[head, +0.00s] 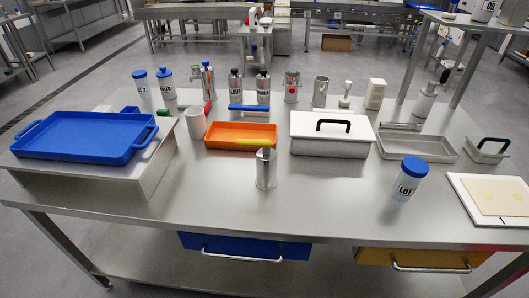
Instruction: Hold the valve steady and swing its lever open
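A steel upright cylinder (266,172) stands at the front middle of the table. A yellow bar (252,143) shows at its top and reaches left over the orange tray. It looks like a valve with a lever, but I cannot tell whether the bar is joined to the cylinder. Two other steel fittings stand at the back: one with a red part (291,88), and one with a blue part (207,80) and a red handle (208,107) below it. Neither of my grippers is in view.
An orange tray (212,137), a lidded steel box (333,143) and a blue tray on a raised stand (80,138) surround the cylinder. A blue-lidded jar (410,180) stands right. Several bottles line the back. The front of the table (320,210) is clear.

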